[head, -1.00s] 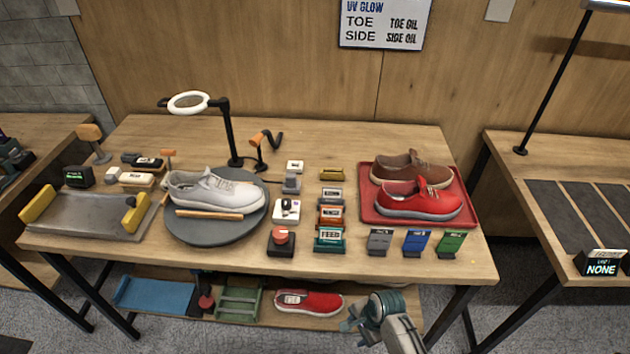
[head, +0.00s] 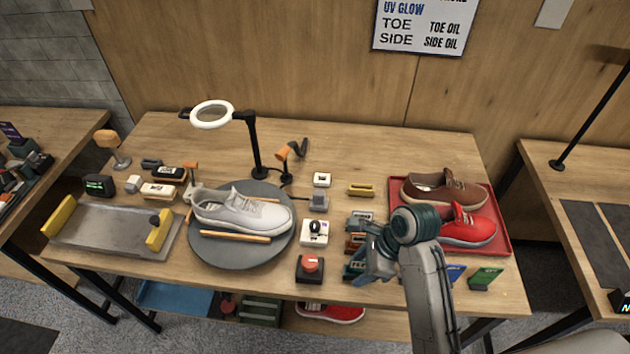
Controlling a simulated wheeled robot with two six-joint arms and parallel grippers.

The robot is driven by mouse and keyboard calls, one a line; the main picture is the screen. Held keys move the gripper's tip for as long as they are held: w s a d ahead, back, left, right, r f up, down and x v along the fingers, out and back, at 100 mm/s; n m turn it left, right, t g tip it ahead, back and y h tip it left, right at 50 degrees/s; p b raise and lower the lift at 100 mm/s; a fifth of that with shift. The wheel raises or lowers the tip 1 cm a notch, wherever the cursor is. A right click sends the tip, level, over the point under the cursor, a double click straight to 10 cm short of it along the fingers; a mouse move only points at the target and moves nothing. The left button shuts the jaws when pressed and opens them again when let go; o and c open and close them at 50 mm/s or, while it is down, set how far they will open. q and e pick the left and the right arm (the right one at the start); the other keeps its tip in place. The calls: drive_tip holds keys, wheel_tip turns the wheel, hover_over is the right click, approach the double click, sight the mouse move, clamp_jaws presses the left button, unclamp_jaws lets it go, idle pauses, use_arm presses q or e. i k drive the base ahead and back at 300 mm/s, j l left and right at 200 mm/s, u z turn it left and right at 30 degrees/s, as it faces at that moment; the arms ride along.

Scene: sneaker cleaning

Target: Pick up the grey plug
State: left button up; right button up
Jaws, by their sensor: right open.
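A small grey block (head: 318,203) that looks like the grey plug lies on the table right of the round grey turntable (head: 245,257). A dark cord seems to run to it from the orange-headed lamp (head: 283,154). A white block with a black part on top (head: 314,233) sits just in front of it. My right gripper (head: 366,264) is open, right of and nearer than the grey block, over or in front of the row of small labelled boxes, and apart from the block. My left gripper is out of view.
A white sneaker (head: 243,213) and a wooden stick lie on the turntable. A red button (head: 310,266) stands near the front edge. A red tray (head: 503,238) holds brown and red shoes at right. A ring lamp (head: 212,114) stands behind. My right arm hides part of the labelled boxes and cards.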

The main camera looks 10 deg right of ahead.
sight(318, 197)
drive_tip(key=i, duration=0.95)
